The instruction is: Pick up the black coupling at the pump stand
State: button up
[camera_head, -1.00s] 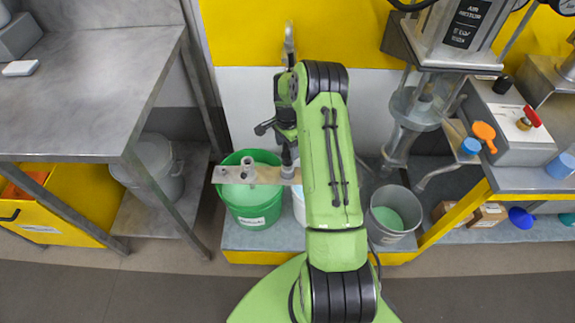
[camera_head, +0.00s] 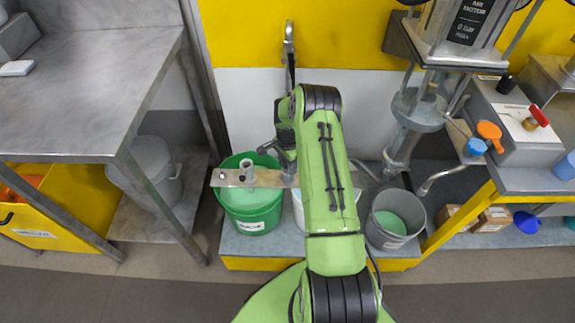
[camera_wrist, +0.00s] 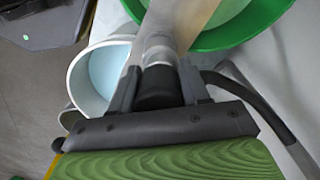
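A small black piece (camera_head: 504,84), which looks like the black coupling, stands upright on the grey box at the pump stand (camera_head: 510,136), far to the right of my gripper. My gripper (camera_head: 285,158) is low at the right end of a flat metal bar across the green bucket, partly hidden by my arm. In the wrist view, the fingers of my gripper (camera_wrist: 160,85) lie on either side of another black cylinder (camera_wrist: 157,90). A metal collar (camera_wrist: 158,50) and the bar are just beyond it. Whether the fingers press on this cylinder is unclear.
The green bucket (camera_head: 250,219) holds pale green liquid. A white pail (camera_wrist: 80,98) with pale blue content and a grey pail (camera_head: 391,243) stand nearby. The pump (camera_head: 418,105) hangs between my arm and the grey box. An orange piece (camera_head: 488,130) and a red-handled valve (camera_head: 536,117) are near the coupling.

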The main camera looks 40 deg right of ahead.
jog(key=c, duration=0.6)
notch_tip(320, 180, up, 10)
jog(key=p, duration=0.3)
